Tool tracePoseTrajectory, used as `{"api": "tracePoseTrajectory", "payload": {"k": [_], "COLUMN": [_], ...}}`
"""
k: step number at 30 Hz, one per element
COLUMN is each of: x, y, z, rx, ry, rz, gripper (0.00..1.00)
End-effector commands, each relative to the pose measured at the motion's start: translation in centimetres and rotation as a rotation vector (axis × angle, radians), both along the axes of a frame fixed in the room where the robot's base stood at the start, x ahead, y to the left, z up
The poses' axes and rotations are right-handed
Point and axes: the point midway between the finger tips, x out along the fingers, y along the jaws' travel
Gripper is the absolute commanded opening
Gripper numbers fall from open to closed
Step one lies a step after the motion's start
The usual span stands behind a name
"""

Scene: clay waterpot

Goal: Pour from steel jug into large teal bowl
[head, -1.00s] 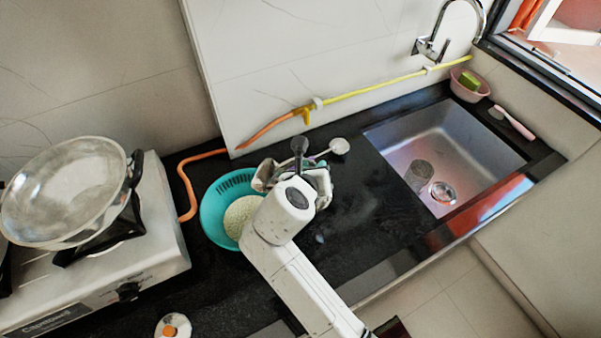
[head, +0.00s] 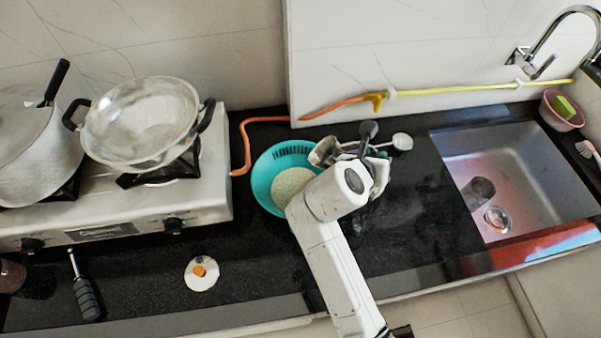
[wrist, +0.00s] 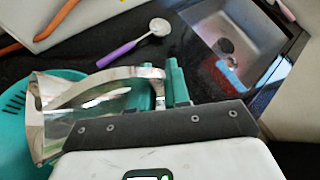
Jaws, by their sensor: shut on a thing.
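The large teal bowl (head: 263,180) stands on the black counter, right of the stove, with a pale rounded mass (head: 293,187) inside. My gripper (head: 368,158) is above the counter just right of the bowl. The steel jug (head: 325,152) is at its left, over the bowl's upper right rim. In the wrist view, my gripper's green fingers (wrist: 168,85) are shut on the jug's handle. There the jug (wrist: 52,118) lies tilted on its side, mouth to the left, over the teal bowl (wrist: 12,130). No stream is visible, and the jug's inside is mostly hidden.
A purple-handled ladle (wrist: 128,47) lies behind the gripper. The sink (head: 520,170) is to the right. A stove (head: 120,205) with a steel pan (head: 140,125) is to the left. An orange hose (head: 243,145) runs behind the bowl. A white lid-like disc (head: 202,273) lies on the front counter.

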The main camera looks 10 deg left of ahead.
Motion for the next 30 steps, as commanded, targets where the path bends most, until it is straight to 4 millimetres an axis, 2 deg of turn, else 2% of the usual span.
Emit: {"api": "tracePoseTrajectory", "payload": {"k": [14,30], "x": [0.11,0.08], "y": [0.61,0.6], "z": [0.67,0.66], "rx": [-0.118,-0.121], "ry": [0.012,0.011], "rz": [0.0,-0.001], "gripper": [0.0,0.0]}}
